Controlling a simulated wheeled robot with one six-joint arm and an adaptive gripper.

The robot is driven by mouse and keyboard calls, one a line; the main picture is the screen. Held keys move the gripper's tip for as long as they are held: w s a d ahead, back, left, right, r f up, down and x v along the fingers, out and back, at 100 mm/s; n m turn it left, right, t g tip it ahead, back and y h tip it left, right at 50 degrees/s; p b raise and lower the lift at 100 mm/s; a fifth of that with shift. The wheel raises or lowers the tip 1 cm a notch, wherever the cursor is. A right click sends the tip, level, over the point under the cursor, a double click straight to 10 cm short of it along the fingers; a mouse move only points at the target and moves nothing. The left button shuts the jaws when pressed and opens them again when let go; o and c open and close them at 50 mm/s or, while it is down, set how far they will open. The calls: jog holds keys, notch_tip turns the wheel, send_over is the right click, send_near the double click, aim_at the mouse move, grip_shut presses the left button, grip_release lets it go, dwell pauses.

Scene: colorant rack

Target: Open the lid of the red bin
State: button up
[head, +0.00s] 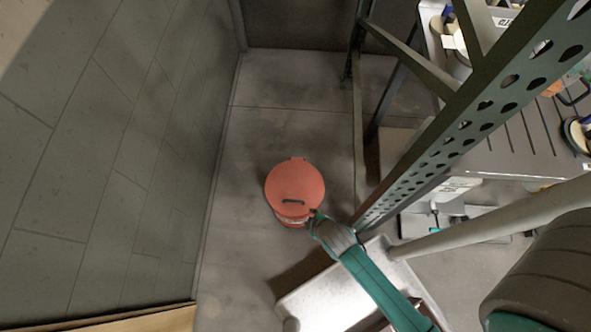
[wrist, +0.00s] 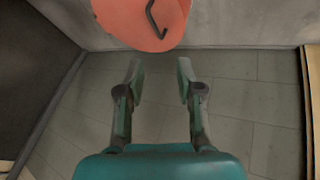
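The red bin (head: 292,219) stands on the floor in the head view, between the tiled wall and the metal rack. Its round red lid (head: 294,183) lies flat on top and looks shut. A dark bent handle (head: 300,201) is on the lid. In the wrist view the lid (wrist: 133,22) is at the top edge, partly cut off, with the handle (wrist: 155,22) showing. My gripper (wrist: 159,72) is open and empty, its fingertips just short of the lid in the picture. In the head view my gripper (head: 317,218) is at the bin's lower right; contact cannot be told.
A tall perforated metal rack post (head: 465,120) rises close to the right of my arm. Shelves with containers (head: 500,100) are behind it. The tiled wall (head: 110,150) bounds the left side. Bare floor (head: 270,120) lies behind the bin.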

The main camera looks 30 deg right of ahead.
aim_at(294, 201)
jog(key=w+f+n+g, duration=0.3)
jog(key=w+f+g, duration=0.1)
jog(key=w, duration=0.7)
jog(key=shift+h, duration=0.4)
jog(key=x, duration=1.1)
jog(key=shift+s+a+f, duration=0.15)
jog(key=shift+s+a, duration=0.2)
jog(key=shift+s, duration=0.05)
grip_shut()
